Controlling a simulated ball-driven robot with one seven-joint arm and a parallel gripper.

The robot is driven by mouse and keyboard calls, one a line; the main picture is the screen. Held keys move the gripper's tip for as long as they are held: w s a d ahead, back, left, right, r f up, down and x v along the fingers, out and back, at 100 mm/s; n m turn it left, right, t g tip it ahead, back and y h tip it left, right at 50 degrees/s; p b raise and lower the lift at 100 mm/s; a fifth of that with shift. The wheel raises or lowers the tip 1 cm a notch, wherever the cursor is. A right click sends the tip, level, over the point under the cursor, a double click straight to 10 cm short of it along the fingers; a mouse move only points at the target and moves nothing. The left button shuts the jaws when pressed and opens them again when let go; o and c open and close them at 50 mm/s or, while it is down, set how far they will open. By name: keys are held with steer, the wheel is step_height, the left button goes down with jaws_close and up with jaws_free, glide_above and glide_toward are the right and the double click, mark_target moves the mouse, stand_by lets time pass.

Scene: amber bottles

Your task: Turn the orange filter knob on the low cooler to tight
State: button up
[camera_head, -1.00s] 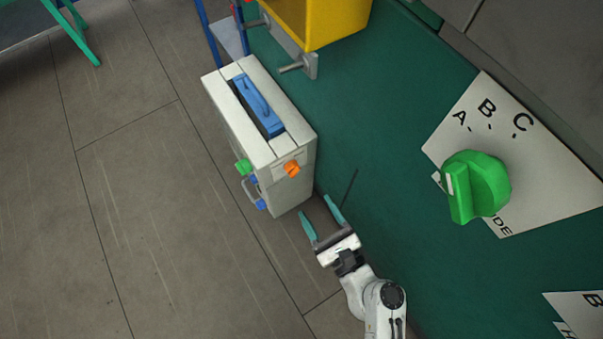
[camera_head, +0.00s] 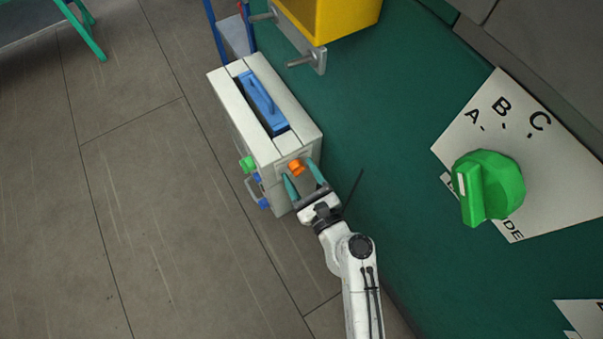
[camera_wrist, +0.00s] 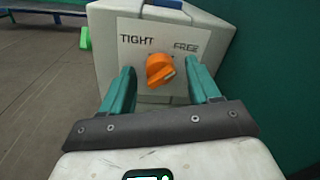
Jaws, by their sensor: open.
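The low cooler (camera_head: 257,142) is a pale box standing on the floor, with a blue handle (camera_head: 264,103) set in its top. The orange filter knob (camera_head: 296,167) is on its near end face. In the wrist view the knob (camera_wrist: 160,69) sits below the words TIGHT, at left, and FREE, at right. In the wrist view my gripper (camera_wrist: 163,86) shows gaps between both fingers and the knob.
A green wall or panel (camera_head: 390,190) runs along the right of the cooler. It carries a plate with a large green knob (camera_head: 488,187). A yellow box (camera_head: 335,18) juts out behind the cooler. The grey floor (camera_head: 140,200) to the left is clear.

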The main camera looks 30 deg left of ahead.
steer(key=shift+c, duration=0.3)
steer(key=c, duration=0.9)
steer(key=shift+s+f+b, duration=0.1)
steer(key=shift+b, duration=0.25)
steer(key=n+b, duration=0.2)
steer(key=n, duration=0.1)
steer(key=shift+f+b, duration=0.25)
steer(key=shift+b, duration=0.05)
steer(key=n+b, duration=0.5)
steer(key=n, duration=0.1)
steer(key=shift+s+f+n+y+b, duration=0.1)
steer(key=shift+f+n+y+b, duration=0.1)
steer(key=shift+n+y+b, duration=0.2)
steer(key=shift+n+g+y+b, duration=0.3)
steer(key=shift+n+g+b, duration=0.2)
steer(key=shift+n+b, duration=3.5)
steer(key=shift+n+p, duration=0.3)
steer(key=shift+n, duration=0.3)
